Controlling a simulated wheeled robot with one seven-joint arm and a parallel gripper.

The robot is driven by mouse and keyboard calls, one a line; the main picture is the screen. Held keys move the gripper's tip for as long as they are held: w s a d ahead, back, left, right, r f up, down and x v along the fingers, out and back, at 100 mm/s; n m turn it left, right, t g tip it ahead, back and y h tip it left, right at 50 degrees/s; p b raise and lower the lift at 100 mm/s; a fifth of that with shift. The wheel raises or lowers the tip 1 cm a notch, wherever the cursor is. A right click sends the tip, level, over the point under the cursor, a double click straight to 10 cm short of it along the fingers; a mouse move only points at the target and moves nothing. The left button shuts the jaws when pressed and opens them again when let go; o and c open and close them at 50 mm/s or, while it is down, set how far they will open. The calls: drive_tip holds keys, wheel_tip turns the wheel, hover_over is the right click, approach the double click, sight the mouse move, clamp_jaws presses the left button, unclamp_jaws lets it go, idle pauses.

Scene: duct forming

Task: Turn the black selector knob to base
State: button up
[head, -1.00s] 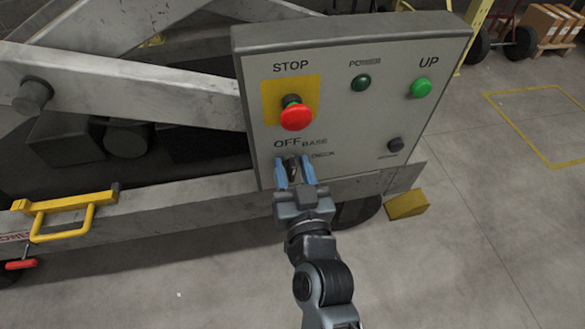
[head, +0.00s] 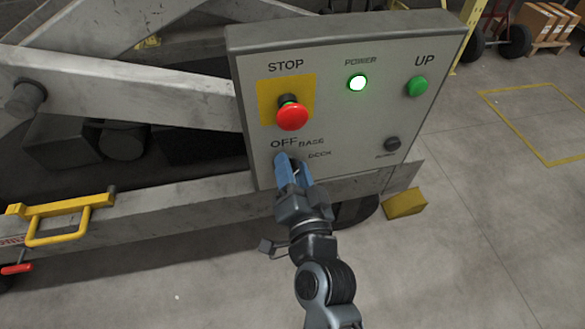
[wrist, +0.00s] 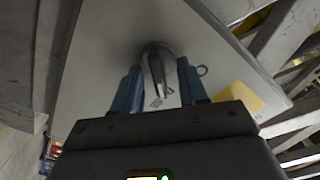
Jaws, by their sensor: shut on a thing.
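The grey control panel (head: 345,130) carries the selector labels OFF, BASE and DECK at its lower left. In the wrist view the knob (wrist: 157,62) shows as a dark round part with a ridge, between the two blue fingers. My gripper is shut on it. The power lamp (head: 357,83) glows bright green. Which label the knob points at cannot be read directly.
A red stop button (head: 292,116) on a yellow plate sits just above the selector. A green UP button (head: 418,85) and a small black button (head: 392,144) are on the right.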

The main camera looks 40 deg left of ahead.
idle(0.5)
drive_tip(key=o, duration=1)
drive_tip(key=shift+o, duration=0.2)
drive_tip(key=b+v, duration=0.1)
drive_tip(key=v, duration=0.7)
